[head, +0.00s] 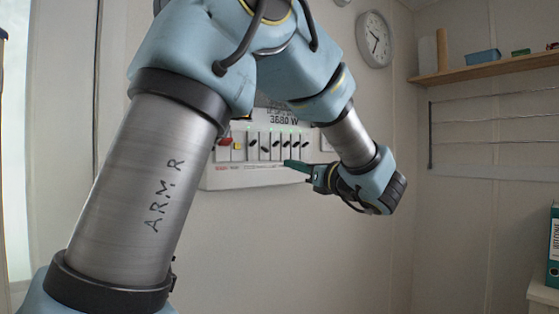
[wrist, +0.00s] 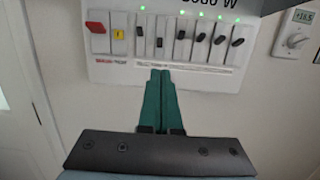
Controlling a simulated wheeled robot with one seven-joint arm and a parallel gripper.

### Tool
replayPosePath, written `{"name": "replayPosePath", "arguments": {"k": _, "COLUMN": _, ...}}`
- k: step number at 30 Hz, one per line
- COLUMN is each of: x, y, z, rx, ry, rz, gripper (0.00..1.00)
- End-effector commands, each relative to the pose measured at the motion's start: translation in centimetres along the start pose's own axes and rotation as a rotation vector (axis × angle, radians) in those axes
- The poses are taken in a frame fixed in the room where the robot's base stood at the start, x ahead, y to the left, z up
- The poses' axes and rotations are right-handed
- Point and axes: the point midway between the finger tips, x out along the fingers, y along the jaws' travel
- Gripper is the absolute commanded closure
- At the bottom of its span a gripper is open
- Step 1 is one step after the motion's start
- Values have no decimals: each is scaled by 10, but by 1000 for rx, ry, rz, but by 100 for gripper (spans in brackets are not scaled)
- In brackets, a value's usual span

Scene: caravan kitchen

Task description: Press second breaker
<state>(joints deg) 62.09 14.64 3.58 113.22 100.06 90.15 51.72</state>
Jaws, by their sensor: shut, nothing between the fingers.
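A white breaker panel (head: 255,178) hangs on the wall, partly behind my arm in the head view. The wrist view shows its face (wrist: 115,72) with a row of several black breaker toggles. The second breaker (wrist: 159,43) has its toggle lower than the first breaker's toggle (wrist: 140,31). I see no lit green lamp above the second, while the others show green. My gripper (head: 287,163) is shut with its green fingers together. In the wrist view the fingertips (wrist: 161,71) lie just below the second breaker in the picture; I cannot tell whether they touch the panel.
A red switch (wrist: 97,30) and a yellow button (wrist: 119,35) sit left of the breakers. A thermostat (wrist: 296,32) is on the wall to the right. A clock (head: 374,39) and a wooden shelf (head: 490,68) are higher. The wall below the panel is clear.

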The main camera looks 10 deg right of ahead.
Motion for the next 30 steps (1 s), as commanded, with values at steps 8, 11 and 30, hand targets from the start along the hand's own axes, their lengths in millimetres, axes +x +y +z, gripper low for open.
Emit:
{"name": "replayPosePath", "arguments": {"k": 8, "x": 3, "y": 0, "z": 0, "rx": 0, "ry": 3, "rz": 1, "gripper": 100}}
{"name": "replayPosePath", "arguments": {"k": 11, "x": 12, "y": 1, "z": 1, "rx": 0, "ry": 3, "rz": 3, "gripper": 100}}
{"name": "replayPosePath", "arguments": {"k": 30, "x": 99, "y": 1, "z": -1, "rx": 0, "ry": 4, "rz": 2, "gripper": 100}}
